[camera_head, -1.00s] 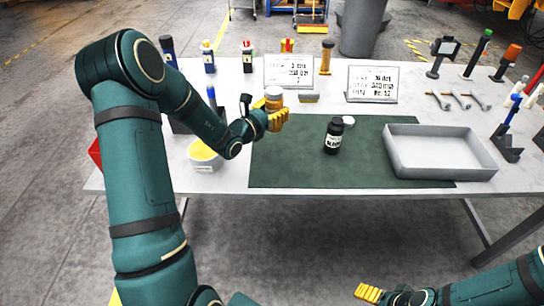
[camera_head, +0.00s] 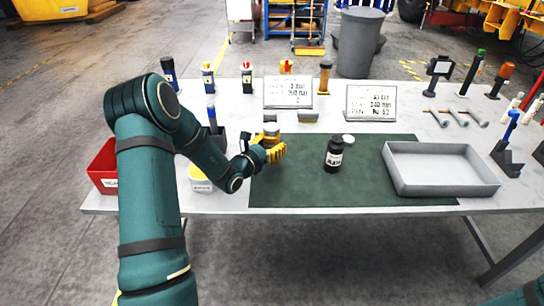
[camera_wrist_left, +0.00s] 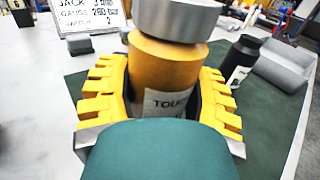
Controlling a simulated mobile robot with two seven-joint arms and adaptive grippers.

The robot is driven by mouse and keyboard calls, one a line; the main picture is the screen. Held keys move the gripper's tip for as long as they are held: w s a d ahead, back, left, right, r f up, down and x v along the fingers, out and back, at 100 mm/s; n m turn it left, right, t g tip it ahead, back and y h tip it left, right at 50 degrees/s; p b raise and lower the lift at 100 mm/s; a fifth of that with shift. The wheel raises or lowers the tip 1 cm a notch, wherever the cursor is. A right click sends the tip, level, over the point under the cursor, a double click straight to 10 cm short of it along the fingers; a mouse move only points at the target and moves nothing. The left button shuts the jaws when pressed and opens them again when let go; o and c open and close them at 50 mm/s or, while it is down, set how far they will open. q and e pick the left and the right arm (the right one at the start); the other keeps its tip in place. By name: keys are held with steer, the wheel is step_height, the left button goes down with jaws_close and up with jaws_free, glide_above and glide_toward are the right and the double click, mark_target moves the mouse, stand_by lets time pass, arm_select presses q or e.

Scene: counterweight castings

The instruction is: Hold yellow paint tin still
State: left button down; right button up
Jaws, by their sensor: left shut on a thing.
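The yellow paint tin (camera_head: 270,142) is an orange-yellow cylinder with a grey lid, upright near the left edge of the green mat (camera_head: 300,192). In the left wrist view the tin (camera_wrist_left: 165,68) stands between the yellow ribbed fingers, with a white label starting "TOUC" facing the camera. My left gripper (camera_head: 270,150) is shut on the tin, one finger on each side of it. The tin's base is hidden, so I cannot tell whether it touches the mat. My right gripper is out of view; only part of my right arm shows at the bottom right.
A grey tray (camera_head: 440,190) is further right. Two sign cards (camera_head: 288,92) (camera_head: 371,103) stand behind.

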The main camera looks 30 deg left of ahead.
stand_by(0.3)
arm_select(q)
steer(key=shift+f+b, duration=0.35)
steer(key=shift+f, duration=1.6)
steer(key=shift+r, duration=0.1)
steer(key=shift+f, duration=0.25)
steer(key=shift+c, duration=1.3)
jaws_free()
steer(key=shift+r, duration=0.1)
